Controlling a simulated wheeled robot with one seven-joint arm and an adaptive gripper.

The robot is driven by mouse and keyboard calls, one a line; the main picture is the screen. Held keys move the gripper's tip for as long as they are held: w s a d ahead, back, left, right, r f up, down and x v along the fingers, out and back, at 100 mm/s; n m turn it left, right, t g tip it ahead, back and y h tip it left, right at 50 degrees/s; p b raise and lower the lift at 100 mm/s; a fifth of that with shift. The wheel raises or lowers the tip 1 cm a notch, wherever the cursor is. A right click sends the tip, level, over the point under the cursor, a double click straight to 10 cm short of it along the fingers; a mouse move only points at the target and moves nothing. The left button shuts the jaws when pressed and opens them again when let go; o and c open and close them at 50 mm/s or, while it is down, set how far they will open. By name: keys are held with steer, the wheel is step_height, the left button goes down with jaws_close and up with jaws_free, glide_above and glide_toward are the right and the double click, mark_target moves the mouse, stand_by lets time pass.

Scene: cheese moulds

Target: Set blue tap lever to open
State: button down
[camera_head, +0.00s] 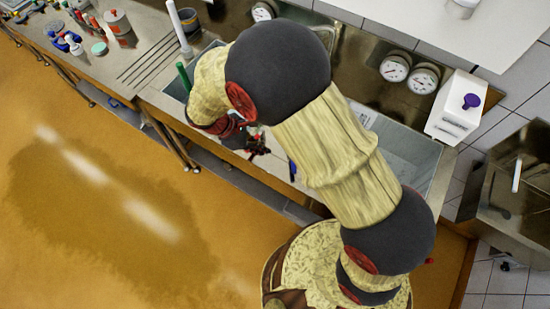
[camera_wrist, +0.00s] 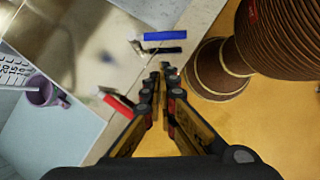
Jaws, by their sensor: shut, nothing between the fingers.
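The blue tap lever (camera_wrist: 166,36) is a straight bar on a pale metal stem at the sink's front edge, top centre in the wrist view. A dark bar, perhaps its shadow, lies just below it. In the head view a small blue piece of the lever (camera_head: 292,170) shows beside my arm; the rest is hidden. My gripper (camera_wrist: 163,76) is shut and empty, its tips apart from the blue lever, a short way below it in the wrist view. In the head view my gripper (camera_head: 257,145) is partly hidden by my arm at the sink front.
A red tap lever (camera_wrist: 117,101) is close to the left of my fingers in the wrist view. Round gauges (camera_head: 395,68) line the back wall. The orange floor (camera_head: 110,190) in front is clear.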

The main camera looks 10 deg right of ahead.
steer(key=shift+y, duration=0.5)
steer(key=f, duration=0.3)
steer(key=d+f, duration=0.1)
steer(key=f, duration=0.2)
steer(key=s+d+f, duration=0.1)
steer(key=f, duration=0.2)
steer(key=shift+d+f, duration=0.1)
steer(key=shift+f, duration=0.25)
steer(key=d, duration=0.3)
steer(key=shift+d+r, duration=0.1)
steer(key=shift+r, duration=0.05)
steer(key=shift+d, duration=0.45)
steer(key=shift+s+d+n, duration=0.15)
steer(key=shift+d+n, duration=0.1)
steer(key=shift+n, duration=0.15)
